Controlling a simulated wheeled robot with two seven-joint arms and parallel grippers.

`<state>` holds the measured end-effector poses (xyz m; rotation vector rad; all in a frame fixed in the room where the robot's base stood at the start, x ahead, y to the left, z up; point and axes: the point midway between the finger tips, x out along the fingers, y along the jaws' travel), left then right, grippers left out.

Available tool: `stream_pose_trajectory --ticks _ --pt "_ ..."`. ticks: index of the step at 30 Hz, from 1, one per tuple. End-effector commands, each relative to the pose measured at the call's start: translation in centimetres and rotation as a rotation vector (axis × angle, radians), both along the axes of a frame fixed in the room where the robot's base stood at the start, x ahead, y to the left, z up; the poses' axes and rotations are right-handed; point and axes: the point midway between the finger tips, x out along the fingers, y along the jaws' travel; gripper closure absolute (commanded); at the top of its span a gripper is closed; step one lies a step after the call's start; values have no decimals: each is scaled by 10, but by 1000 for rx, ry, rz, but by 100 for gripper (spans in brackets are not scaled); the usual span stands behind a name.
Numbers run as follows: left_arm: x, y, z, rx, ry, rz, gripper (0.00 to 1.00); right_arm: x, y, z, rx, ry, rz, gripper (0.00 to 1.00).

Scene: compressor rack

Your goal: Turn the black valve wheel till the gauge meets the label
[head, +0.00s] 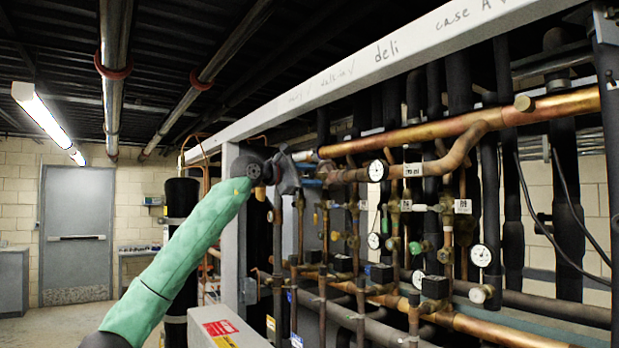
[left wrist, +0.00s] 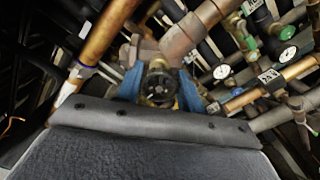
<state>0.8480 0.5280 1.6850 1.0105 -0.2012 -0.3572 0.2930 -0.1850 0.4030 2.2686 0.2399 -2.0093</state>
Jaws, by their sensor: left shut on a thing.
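The black valve wheel (left wrist: 160,88) shows in the left wrist view between the two blue fingers of my left gripper (left wrist: 160,90). The gripper is shut on it. In the head view my left gripper (head: 308,170) is at the upper left of the pipe rack, and it hides the wheel there. A round white gauge (head: 377,170) is on the pipes just right of the gripper, with a white label (head: 413,170) beside it. The gauge's needle is too small to read. My right gripper is in neither view.
Other gauges (head: 481,256) and several small valves sit lower on the rack. Copper pipes (head: 460,118) and dark insulated pipes crowd around the gripper. A white beam (head: 350,70) runs above. Open floor lies at the left before a grey door (head: 76,235).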

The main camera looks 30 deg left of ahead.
Motion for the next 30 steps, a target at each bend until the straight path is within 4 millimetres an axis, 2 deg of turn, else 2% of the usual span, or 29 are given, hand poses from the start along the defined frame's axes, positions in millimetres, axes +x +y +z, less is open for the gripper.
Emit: stream_pose_trajectory --ticks 18,19,22,30 --pt "0 0 0 42 -17 1 85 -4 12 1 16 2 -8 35" --pt "0 0 0 42 -17 1 61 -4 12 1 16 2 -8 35" --pt "0 0 0 42 -17 1 41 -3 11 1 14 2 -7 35" --pt "0 0 0 42 -17 0 41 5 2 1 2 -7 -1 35"
